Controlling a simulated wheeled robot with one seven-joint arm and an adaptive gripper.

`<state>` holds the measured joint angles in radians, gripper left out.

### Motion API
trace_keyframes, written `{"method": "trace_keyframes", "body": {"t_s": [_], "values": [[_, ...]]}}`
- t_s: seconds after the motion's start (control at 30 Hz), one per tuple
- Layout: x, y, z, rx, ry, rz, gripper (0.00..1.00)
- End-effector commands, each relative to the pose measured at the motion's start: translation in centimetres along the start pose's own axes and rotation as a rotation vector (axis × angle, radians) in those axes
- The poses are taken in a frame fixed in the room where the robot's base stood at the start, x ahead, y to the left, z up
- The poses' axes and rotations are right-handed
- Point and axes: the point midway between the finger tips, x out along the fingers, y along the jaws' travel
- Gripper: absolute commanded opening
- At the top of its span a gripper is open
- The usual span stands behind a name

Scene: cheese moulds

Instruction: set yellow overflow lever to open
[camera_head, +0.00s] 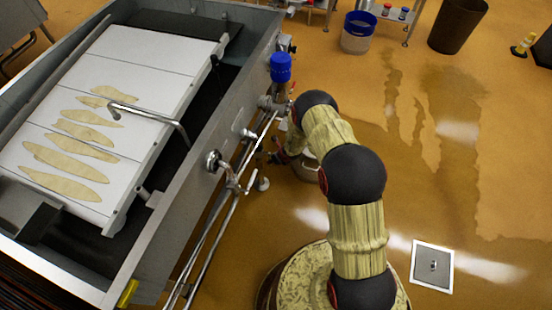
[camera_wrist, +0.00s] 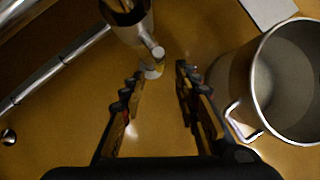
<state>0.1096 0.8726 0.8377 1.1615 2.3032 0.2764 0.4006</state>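No part is clearly recognisable as the yellow overflow lever. A small yellow piece (camera_head: 127,292) shows on the vat's near side at the bottom of the head view; I cannot tell whether it is the lever. In the wrist view a small pale knob-like part with a yellowish band (camera_wrist: 153,66) lies beyond and between my fingertips, below a metal pipe end (camera_wrist: 134,36). My gripper (camera_wrist: 159,76) is open, with nothing between its fingers. In the head view my gripper (camera_head: 277,154) is small and partly hidden behind my arm, beside the vat's pipes.
A steel vat (camera_head: 190,195) with white boards stands at left. Pipes and a blue-capped valve (camera_head: 281,68) run along its side. A metal bucket (camera_wrist: 237,82) stands close right of my gripper. A floor drain (camera_head: 433,265) lies at right; the wet floor there is mostly clear.

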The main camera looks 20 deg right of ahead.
Motion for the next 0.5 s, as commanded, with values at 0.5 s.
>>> {"method": "trace_keyframes", "body": {"t_s": [0.5], "values": [[-3.5, 0.0, -0.1, 0.000, 0.000, 0.000, 0.32]]}}
